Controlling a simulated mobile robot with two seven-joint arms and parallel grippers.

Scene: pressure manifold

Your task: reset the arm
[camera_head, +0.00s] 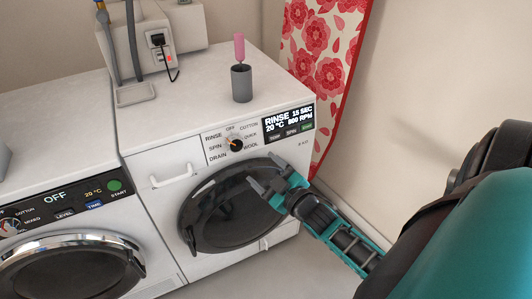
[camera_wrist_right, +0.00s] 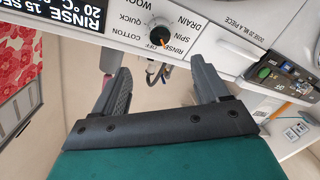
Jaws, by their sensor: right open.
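My right gripper (camera_head: 268,175) is open in front of the upper right part of the dark round door (camera_head: 225,212) of the right-hand washing machine. Nothing shows between its fingers. In the right wrist view my right gripper (camera_wrist_right: 160,78) points toward the control panel, which appears upside down there. The dial (camera_head: 235,145) is above and left of the gripper, apart from it; it also shows in the right wrist view (camera_wrist_right: 153,40). The display (camera_head: 288,122) reads RINSE, 15 SEC, 20 °C, 800 RPM. My left gripper is not in view.
A second machine (camera_head: 62,195) at left shows OFF. A socket box (camera_head: 160,48) with a plugged cable is behind. A floral curtain (camera_head: 325,70) hangs at right.

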